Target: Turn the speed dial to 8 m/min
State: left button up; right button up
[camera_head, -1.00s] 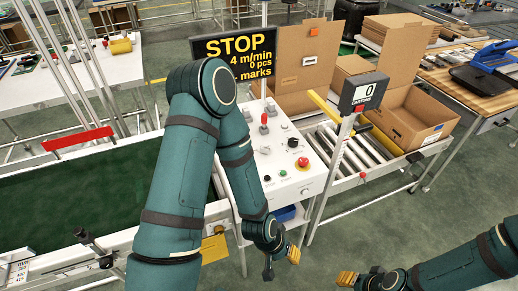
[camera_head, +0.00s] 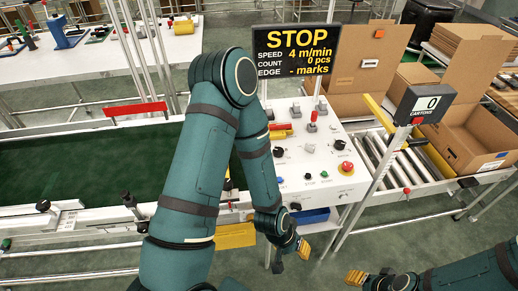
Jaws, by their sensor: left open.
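The white control panel (camera_head: 325,193) stands right of my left arm. It carries two black knobs, one at the left (camera_head: 278,152) and one at the right (camera_head: 340,144); their labels are too small to read, so I cannot tell which is the speed dial. The black display (camera_head: 297,52) above reads STOP, speed 4 m/min, count 0 pcs. My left gripper (camera_head: 291,256) is open and empty, low in front of the panel's near edge, apart from the knobs. My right gripper (camera_head: 358,278) shows only partly at the bottom edge; its jaw opening is unclear.
The panel also has a red mushroom button (camera_head: 346,168), a green button (camera_head: 324,174) and a red-tipped lever (camera_head: 313,116). The green conveyor belt (camera_head: 70,165) lies left. A carton counter (camera_head: 425,104) on a post and a roller track (camera_head: 385,155) stand right.

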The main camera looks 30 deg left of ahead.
aim_at(277, 152)
jog(key=u, duration=0.85)
jog(key=l, duration=0.2)
jog(key=i+z, duration=0.05)
